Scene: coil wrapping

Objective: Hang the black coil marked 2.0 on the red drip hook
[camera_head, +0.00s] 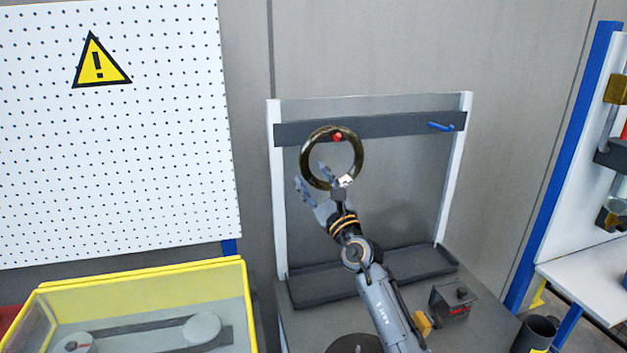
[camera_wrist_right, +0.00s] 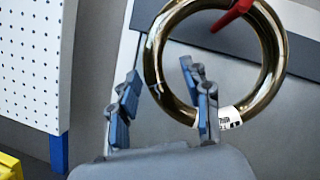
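A dark, glossy ring-shaped coil (camera_head: 305,160) with a white label at its lower right is at the red drip hook (camera_head: 337,136). In the right wrist view the red hook (camera_wrist_right: 232,14) crosses the top of the coil (camera_wrist_right: 152,62), and the coil's opening hangs below it. The label's text is too small to read. My right gripper (camera_head: 311,176) is just below and left of the coil. Its fingers (camera_wrist_right: 160,92) are spread apart, with one overlapping the coil's lower part; contact is unclear. My left gripper is out of view.
A blue hook (camera_head: 440,127) sits further right on the same dark rail (camera_head: 390,124). A dark tray (camera_head: 420,262) lies below the rack. A yellow-framed case (camera_head: 140,272) is at lower left. A small black box (camera_head: 452,298) and a dark mug (camera_head: 535,332) stand at lower right.

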